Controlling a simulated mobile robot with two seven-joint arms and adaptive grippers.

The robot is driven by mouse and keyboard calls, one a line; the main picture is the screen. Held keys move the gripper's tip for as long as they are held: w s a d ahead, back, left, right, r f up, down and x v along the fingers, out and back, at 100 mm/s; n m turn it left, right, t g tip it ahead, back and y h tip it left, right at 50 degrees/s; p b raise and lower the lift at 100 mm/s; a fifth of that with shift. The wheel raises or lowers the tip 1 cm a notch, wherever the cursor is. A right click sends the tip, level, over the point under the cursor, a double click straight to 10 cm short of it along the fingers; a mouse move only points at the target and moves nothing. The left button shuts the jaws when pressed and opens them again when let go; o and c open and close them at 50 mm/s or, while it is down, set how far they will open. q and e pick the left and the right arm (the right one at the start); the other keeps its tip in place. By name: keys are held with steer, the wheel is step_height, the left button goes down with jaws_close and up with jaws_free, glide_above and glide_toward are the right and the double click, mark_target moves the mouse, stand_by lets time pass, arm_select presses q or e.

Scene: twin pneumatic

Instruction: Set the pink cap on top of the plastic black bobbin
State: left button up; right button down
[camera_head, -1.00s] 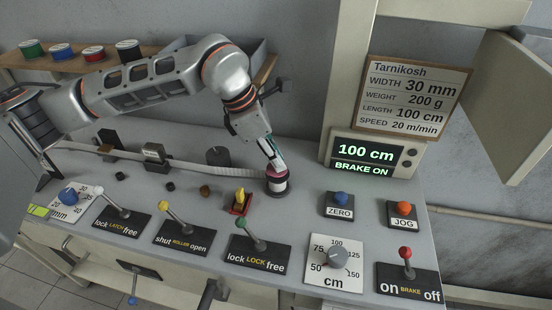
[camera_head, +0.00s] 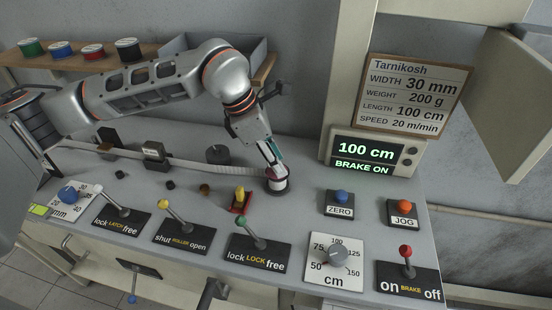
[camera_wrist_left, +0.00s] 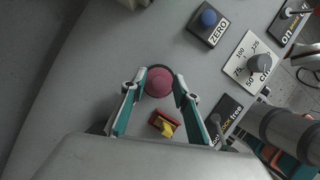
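The pink cap (camera_wrist_left: 159,82) sits on top of the plastic black bobbin, whose dark rim (camera_wrist_left: 154,67) shows around it in the left wrist view. In the head view the bobbin (camera_head: 277,188) stands upright on the grey bench, with the cap mostly hidden behind the fingers. My left gripper (camera_head: 275,171) points down at the cap from above. In the left wrist view its fingers (camera_wrist_left: 159,84) stand on either side of the cap, spread, with narrow gaps beside it.
A yellow switch on a red base (camera_head: 239,203) stands close to the left of the bobbin. The ZERO button (camera_head: 340,198) and JOG button (camera_head: 403,210) are to the right. Several levers line the front edge. A pale strap (camera_head: 185,164) runs along the bench behind.

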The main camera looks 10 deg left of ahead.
arm_select(q)
steer(key=v, duration=1.2)
steer(key=shift+r+b, duration=0.2)
steer(key=shift+b, duration=0.15)
